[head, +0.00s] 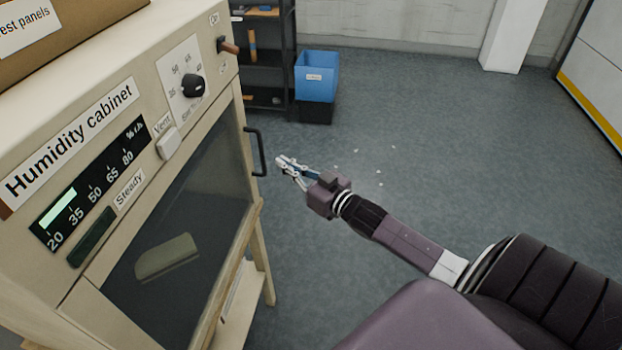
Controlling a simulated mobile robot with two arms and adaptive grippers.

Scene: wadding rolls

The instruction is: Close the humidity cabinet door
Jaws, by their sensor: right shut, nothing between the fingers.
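The humidity cabinet (60,150) stands at the left, cream-coloured, with a dial, a scale display and labels on its front. Its door (190,235) has a dark glass pane and a wooden-looking frame, and it appears to sit in or close to the cabinet front; I cannot tell whether it is fully flush. The black door handle (260,152) sticks out at the door's right side. My right gripper (282,161) is shut and empty, just right of the handle, with a small gap seen between them. My left gripper is not in view.
A pale roll (167,257) shows behind the glass. A cardboard box (60,35) sits on top of the cabinet. A dark shelf (265,60) and a blue bin (316,75) on a black one stand at the back. The floor (440,140) to the right is mostly clear, with small pale scraps.

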